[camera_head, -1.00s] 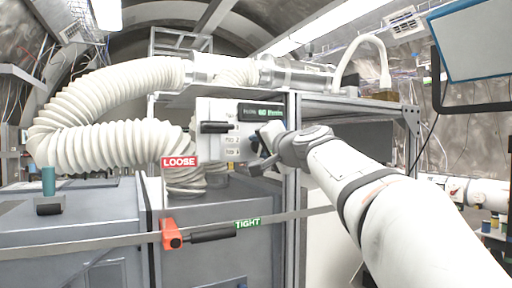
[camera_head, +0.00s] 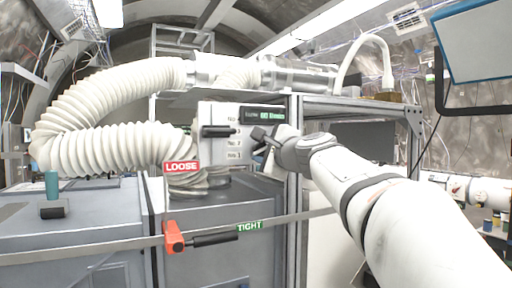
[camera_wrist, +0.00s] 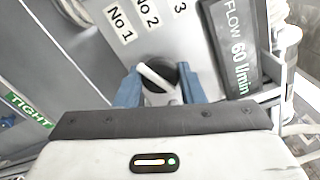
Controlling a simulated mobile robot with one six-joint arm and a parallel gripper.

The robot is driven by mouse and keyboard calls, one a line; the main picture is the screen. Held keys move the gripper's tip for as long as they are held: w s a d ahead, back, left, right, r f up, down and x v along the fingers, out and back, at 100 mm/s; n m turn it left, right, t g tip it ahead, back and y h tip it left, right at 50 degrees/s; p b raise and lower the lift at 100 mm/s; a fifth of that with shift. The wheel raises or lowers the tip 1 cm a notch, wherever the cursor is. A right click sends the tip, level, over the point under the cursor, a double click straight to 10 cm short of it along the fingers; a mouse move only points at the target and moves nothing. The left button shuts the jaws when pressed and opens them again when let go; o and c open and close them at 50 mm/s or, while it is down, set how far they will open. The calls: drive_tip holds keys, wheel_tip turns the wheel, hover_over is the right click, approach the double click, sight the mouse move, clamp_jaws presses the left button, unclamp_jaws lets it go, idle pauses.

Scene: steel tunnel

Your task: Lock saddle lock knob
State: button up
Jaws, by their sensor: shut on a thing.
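In the head view, a red clamp block (camera_head: 174,237) with a black handle (camera_head: 214,239) sits on the rail, the handle pointing right toward the green TIGHT label (camera_head: 250,226). A red LOOSE label (camera_head: 182,167) is above. My gripper (camera_head: 260,142) is up at the white panel (camera_head: 213,112), apart from this handle. In the wrist view, my gripper's blue fingers (camera_wrist: 159,88) are shut on a round black knob with a white pointer (camera_wrist: 155,76). The pointer slants toward the upper left, near the No 1 and No 2 labels.
A white corrugated hose (camera_head: 105,150) loops left of the panel. A metal post stands close to my gripper. Grey cabinets (camera_head: 100,215) are below.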

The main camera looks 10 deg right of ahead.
drive_tip(key=m+p, duration=0.1)
drive_tip(key=m, duration=0.3)
drive_tip(key=shift+r+p, duration=0.1)
drive_tip(key=shift+p, duration=0.2)
drive_tip(key=shift+m+p, duration=0.55)
drive_tip(key=shift+m, duration=1.15)
drive_tip(key=o, duration=1)
drive_tip(key=b+v, duration=0.1)
drive_tip(key=v, duration=0.6)
drive_tip(key=shift+s, duration=0.35)
